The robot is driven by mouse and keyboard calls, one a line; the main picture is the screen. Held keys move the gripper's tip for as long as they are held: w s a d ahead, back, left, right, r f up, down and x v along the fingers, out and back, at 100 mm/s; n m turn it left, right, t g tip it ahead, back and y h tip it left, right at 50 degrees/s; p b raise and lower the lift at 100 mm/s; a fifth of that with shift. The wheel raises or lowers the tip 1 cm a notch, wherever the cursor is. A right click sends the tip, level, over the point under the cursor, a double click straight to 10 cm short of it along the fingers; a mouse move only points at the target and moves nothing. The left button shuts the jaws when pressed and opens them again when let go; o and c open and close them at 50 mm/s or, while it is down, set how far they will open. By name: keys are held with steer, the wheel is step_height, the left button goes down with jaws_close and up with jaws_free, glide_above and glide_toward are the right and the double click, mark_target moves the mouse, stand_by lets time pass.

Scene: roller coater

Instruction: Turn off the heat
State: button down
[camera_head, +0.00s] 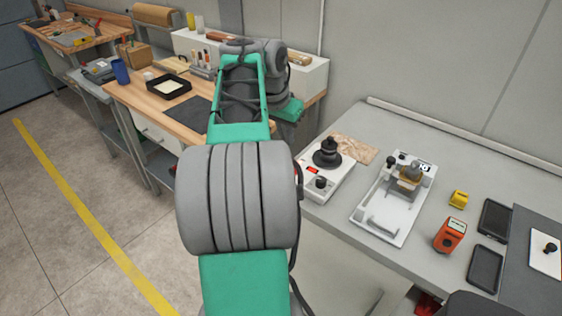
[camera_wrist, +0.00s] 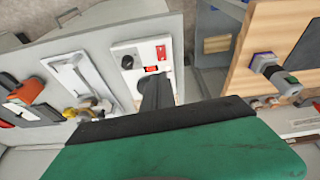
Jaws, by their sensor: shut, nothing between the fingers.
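A white heater unit (camera_head: 318,188) sits at the left end of the grey bench. Its front has a black knob (camera_head: 320,182) and a small red switch (camera_head: 313,170), and a black round piece (camera_head: 327,153) stands on its top. In the wrist view the unit (camera_wrist: 132,52) shows its knob (camera_wrist: 127,62) and lit-looking red switch (camera_wrist: 151,69). My gripper (camera_wrist: 157,78) is shut and empty. Its fingertips appear just below the red switch in the wrist view, hiding part of the unit; I cannot tell whether they touch it. The head view does not clearly show the fingers.
A white coater tray (camera_head: 384,216) stands right of the heater. An orange meter (camera_head: 450,235), a yellow block (camera_head: 459,198) and dark handheld devices (camera_head: 485,268) lie further right. A wooden bench (camera_head: 190,108) with a black tray (camera_head: 168,87) stands to the left. A brown board (camera_head: 358,149) lies behind the heater.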

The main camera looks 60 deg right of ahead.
mark_target(297, 169)
steer(key=shift+d+r+m, duration=0.15)
steer(key=shift+d+m, duration=0.25)
steer(key=x, duration=0.4)
steer(key=p+x, duration=0.1)
steer(key=x, duration=0.9)
steer(key=shift+a+p, duration=0.3)
